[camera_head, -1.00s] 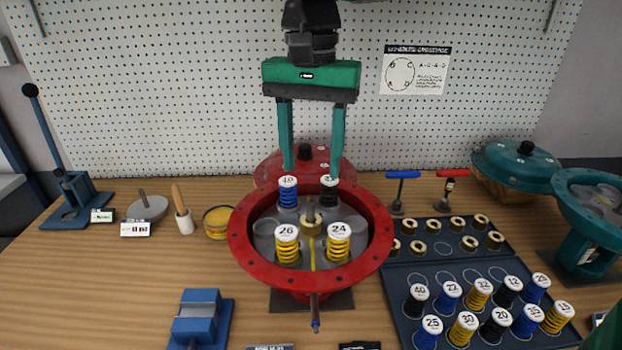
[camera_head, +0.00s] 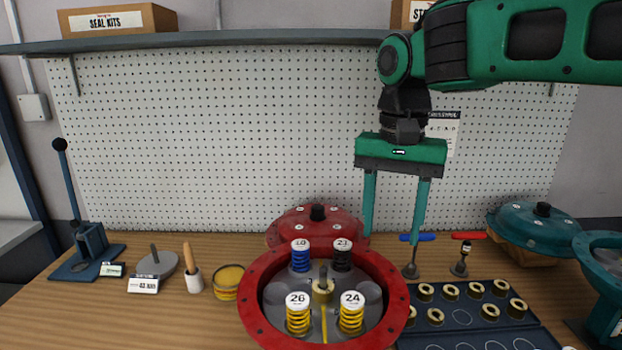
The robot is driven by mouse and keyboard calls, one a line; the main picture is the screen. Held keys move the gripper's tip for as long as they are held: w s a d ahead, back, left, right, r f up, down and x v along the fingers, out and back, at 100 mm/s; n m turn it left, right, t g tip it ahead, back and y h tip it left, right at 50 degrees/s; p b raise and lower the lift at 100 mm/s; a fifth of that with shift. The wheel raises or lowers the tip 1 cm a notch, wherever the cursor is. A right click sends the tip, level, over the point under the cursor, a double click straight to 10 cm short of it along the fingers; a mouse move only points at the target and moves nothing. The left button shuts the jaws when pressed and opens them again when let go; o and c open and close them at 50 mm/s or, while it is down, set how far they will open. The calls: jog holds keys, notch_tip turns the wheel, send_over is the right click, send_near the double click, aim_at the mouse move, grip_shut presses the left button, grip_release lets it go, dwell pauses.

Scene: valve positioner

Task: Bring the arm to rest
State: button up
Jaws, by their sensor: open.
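My gripper (camera_head: 393,238) hangs from my green arm, fingers pointing down and wide apart, with nothing between them. It is in the air right of and above the red valve housing (camera_head: 257,316). The housing is open. In it stand two blue-and-black back springs, a blue spring (camera_head: 300,258) and a black spring (camera_head: 342,257), and two yellow front springs, spring 26 (camera_head: 298,318) and spring 24 (camera_head: 351,318). A brass-coloured stem piece (camera_head: 322,291) stands between them. The red cover (camera_head: 313,222) sits behind the housing, partly hidden by it.
A dark tray (camera_head: 533,337) with several brass rings lies at the right, cut off below. A teal cover (camera_head: 535,232) is far right. A lever press (camera_head: 87,250) is left. A shelf (camera_head: 270,38) runs above.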

jog(key=s+d+f+m, duration=0.1)
jog(key=s+d+f, duration=0.3)
jog(key=d, duration=0.6)
jog(key=s+d+f, duration=0.3)
jog(key=d+f, duration=0.2)
jog(key=d, duration=0.4)
jog(key=s+d+f, duration=0.7)
jog(key=s+d, duration=0.1)
jog(key=s, duration=0.4)
jog(key=shift+f+m, duration=0.4)
jog(key=shift+w+f, duration=0.2)
jog(key=shift+w, duration=0.45)
